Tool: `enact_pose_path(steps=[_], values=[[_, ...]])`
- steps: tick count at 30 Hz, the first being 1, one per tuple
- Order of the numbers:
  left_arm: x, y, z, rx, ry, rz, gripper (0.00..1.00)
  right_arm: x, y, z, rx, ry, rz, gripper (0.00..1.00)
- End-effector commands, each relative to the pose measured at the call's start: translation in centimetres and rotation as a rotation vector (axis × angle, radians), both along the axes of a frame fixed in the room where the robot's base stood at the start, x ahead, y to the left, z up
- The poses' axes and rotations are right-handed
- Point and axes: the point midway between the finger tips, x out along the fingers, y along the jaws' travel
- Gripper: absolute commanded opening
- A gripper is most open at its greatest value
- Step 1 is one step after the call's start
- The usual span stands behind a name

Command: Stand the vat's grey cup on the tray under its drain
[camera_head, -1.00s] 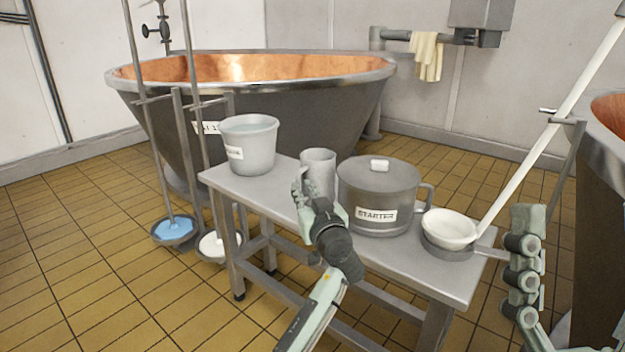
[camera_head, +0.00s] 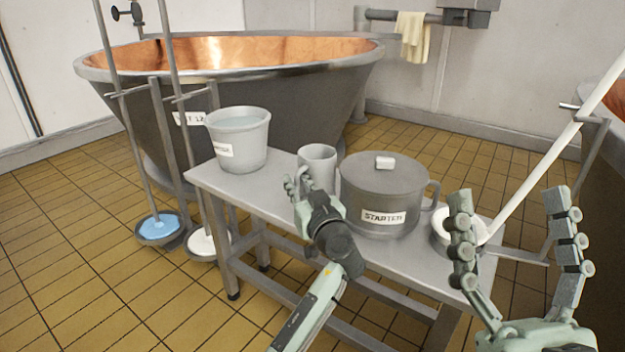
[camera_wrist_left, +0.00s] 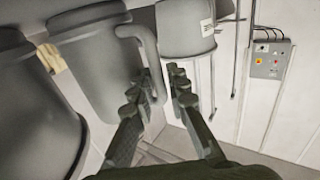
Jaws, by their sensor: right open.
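The grey cup (camera_head: 320,165) stands upright on the bench (camera_head: 280,205), between the white pail and the starter pot. My left gripper (camera_head: 296,186) is at its handle. In the left wrist view the cup (camera_wrist_left: 88,55) has its handle running down between the fingers (camera_wrist_left: 158,78), which close in from both sides. My right gripper (camera_head: 512,210) is open and empty, raised in front of the bench's right end. The copper-lined vat (camera_head: 230,85) stands behind the bench. I cannot make out its drain or a tray under it.
A white pail (camera_head: 238,142), a lidded starter pot (camera_head: 385,200) and a white ladle bowl (camera_head: 462,228) are on the bench. Stands with blue (camera_head: 157,226) and white dishes are at left. Another vat edges in at right.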

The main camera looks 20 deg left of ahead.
Motion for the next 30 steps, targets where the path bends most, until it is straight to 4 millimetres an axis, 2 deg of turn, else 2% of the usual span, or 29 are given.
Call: enact_pose_path(steps=[3, 7, 30], values=[[0.00, -0.01, -0.02, 0.000, 0.000, 0.000, 0.15, -0.01, 0.00, -0.02, 0.000, 0.000, 0.000, 0.78], [0.01, -0.01, 0.00, 0.000, 0.000, 0.000, 0.00, -0.01, -0.01, -0.01, 0.000, 0.000, 0.000, 0.78], [0.26, 0.28, 0.63, 0.000, -0.004, -0.001, 0.00, 0.18, 0.09, 0.01, -0.005, 0.013, 0.000, 0.78]])
